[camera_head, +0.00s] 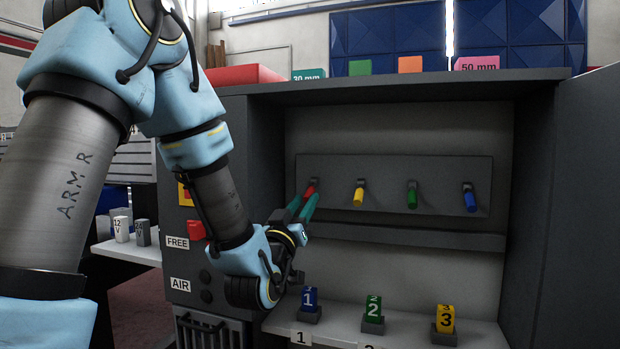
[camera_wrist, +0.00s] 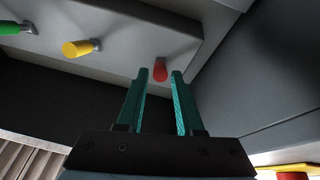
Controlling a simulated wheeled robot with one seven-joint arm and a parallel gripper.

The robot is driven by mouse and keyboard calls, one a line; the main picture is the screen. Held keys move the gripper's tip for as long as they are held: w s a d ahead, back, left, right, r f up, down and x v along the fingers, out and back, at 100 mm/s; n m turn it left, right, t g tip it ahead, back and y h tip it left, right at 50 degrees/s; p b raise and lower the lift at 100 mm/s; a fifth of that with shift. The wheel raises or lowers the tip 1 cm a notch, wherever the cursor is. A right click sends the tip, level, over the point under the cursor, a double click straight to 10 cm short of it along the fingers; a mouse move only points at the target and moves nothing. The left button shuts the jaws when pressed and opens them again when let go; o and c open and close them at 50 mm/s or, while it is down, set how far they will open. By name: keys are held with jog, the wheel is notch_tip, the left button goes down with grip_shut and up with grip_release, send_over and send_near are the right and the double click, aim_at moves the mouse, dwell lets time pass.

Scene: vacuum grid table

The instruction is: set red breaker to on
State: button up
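The red breaker (camera_head: 310,189) is the leftmost lever on the grey panel (camera_head: 335,170) inside the cabinet. Its handle hangs downward from its mount, like the other levers. In the wrist view the red handle (camera_wrist: 160,70) shows just beyond and between the green fingertips. My gripper (camera_head: 303,207) reaches in from the left, just below the red lever. The fingers (camera_wrist: 160,80) are apart, one on each side of the handle. I cannot tell whether either finger touches it.
Yellow (camera_head: 358,197), green (camera_head: 412,199) and blue (camera_head: 470,201) levers stand to the right. A ledge (camera_head: 400,236) runs below the panel. Numbered blocks 1 (camera_head: 309,299), 2 (camera_head: 374,307) and 3 (camera_head: 445,319) stand on the shelf below. The cabinet wall is close beside my gripper.

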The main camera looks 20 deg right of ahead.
aim_at(306, 199)
jog(key=shift+p+x, duration=0.9)
jog(key=shift+x, duration=1.35)
grip_shut()
